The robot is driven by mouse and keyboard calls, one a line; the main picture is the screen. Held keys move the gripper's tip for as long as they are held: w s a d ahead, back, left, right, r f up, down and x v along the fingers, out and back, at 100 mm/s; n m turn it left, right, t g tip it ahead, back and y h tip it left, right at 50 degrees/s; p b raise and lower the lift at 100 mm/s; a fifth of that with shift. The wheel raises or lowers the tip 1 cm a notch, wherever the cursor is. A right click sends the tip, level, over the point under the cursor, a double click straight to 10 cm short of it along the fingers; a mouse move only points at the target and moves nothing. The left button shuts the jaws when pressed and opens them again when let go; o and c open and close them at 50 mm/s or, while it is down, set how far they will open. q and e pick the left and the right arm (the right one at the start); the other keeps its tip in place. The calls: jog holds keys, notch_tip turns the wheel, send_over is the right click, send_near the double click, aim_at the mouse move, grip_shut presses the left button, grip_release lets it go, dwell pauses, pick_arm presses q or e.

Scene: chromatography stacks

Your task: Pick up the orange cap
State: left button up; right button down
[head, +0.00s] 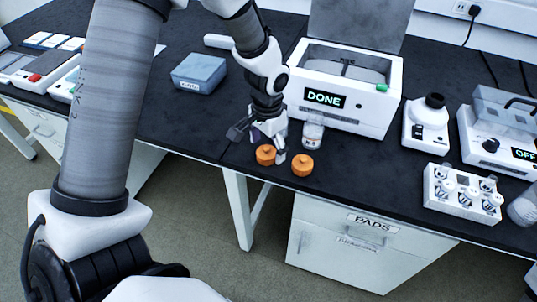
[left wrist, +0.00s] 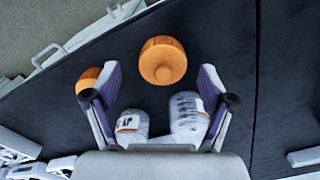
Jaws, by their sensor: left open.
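Two orange caps lie near the front edge of the black bench: a left cap (head: 265,155) and a right cap (head: 302,165). My left gripper (head: 268,143) is open and empty, pointing down just behind the left cap. In the left wrist view, this cap (left wrist: 162,60) shows between and slightly beyond the open fingertips (left wrist: 160,72). The other cap (left wrist: 89,80) is partly hidden by the left-hand finger. Two white-labelled jars (left wrist: 131,124) (left wrist: 188,116) show between the fingers, nearer the palm. My right gripper is not in view.
A white machine reading DONE (head: 345,95) stands behind the gripper. One jar (head: 313,132) is close on the gripper's right. A blue-grey box (head: 199,73) is at left. A white vial rack (head: 462,193) is at right. Bare bench (head: 190,125) lies left of the gripper.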

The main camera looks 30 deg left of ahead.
pick_arm(q)
jog(key=shift+a+f, duration=0.1)
jog(key=shift+f, duration=0.75)
jog(key=shift+a+f, duration=0.15)
jog(key=shift+f, duration=0.05)
jog(key=c, duration=1)
jog(key=shift+s, duration=0.1)
jog(key=shift+r, duration=0.2)
